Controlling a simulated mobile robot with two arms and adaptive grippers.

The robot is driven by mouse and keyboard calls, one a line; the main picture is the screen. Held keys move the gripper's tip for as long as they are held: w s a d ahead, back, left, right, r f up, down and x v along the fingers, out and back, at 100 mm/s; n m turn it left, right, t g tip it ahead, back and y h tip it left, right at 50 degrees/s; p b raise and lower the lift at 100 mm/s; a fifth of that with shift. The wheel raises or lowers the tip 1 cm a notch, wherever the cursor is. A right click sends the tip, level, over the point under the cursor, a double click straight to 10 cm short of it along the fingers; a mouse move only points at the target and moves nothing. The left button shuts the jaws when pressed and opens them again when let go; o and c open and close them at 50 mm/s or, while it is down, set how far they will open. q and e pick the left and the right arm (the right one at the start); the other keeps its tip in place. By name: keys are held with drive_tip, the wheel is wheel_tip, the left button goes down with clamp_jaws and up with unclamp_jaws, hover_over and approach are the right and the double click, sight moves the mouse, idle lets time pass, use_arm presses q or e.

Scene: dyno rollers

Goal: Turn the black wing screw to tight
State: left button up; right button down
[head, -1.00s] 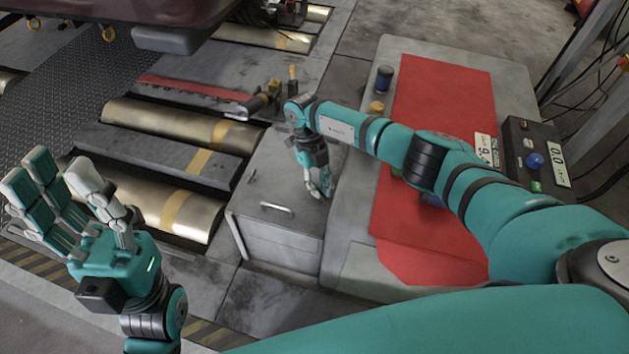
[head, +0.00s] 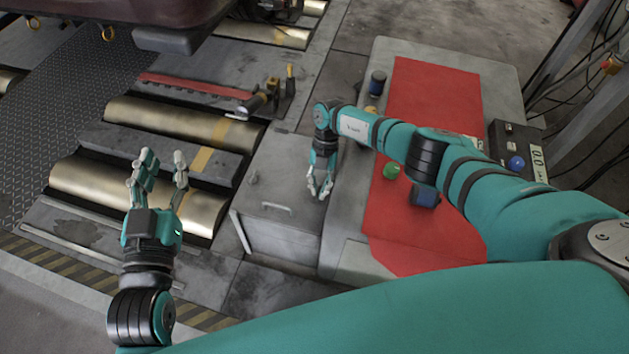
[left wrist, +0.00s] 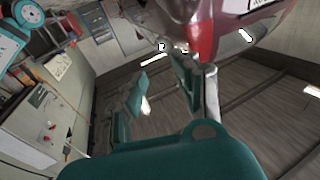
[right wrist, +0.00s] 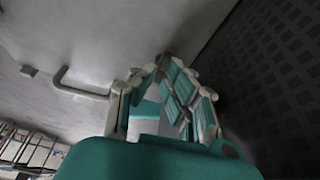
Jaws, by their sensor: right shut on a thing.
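My right gripper (head: 320,190) points down at the top of the grey metal cabinet (head: 285,240), near its right edge. In the right wrist view its fingers (right wrist: 162,75) are drawn together at the cabinet surface. They are closed on a small dark piece (right wrist: 165,60), which I take for the black wing screw. The fingers hide most of it, so its angle cannot be told. My left gripper (head: 163,165) is open and empty, fingers upward, above the brass rollers. The left wrist view also shows its fingers (left wrist: 175,70) apart with nothing between them.
A handle (head: 277,208) and a small grey knob (head: 253,177) are on the cabinet. Rollers (head: 120,190) lie left.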

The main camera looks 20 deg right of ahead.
sight(319, 192)
use_arm(q)
drive_tip(key=shift+s+a+f+g+y, duration=0.1)
drive_tip(key=shift+a+f+g+y, duration=0.1)
drive_tip(key=shift+f+g, duration=0.55)
drive_tip(key=shift+s+a+f+g+y, duration=0.1)
drive_tip(key=shift+a+f+g+y, duration=0.2)
drive_tip(key=shift+f, duration=0.75)
use_arm(e)
drive_tip(key=shift+s+m, duration=0.3)
drive_tip(key=shift+m, duration=0.1)
use_arm(q)
drive_tip(key=shift+d, duration=0.15)
use_arm(e)
drive_tip(key=c, duration=1.4)
unclamp_jaws()
drive_tip(key=shift+d, duration=0.1)
drive_tip(key=shift+c, duration=0.2)
drive_tip(key=shift+w+r, duration=0.1)
drive_tip(key=shift+r, duration=0.3)
wheel_tip(319, 192, up, 10)
drive_tip(key=shift+s+f, duration=0.2)
drive_tip(key=shift+f, duration=0.05)
drive_tip(key=shift+a, duration=0.3)
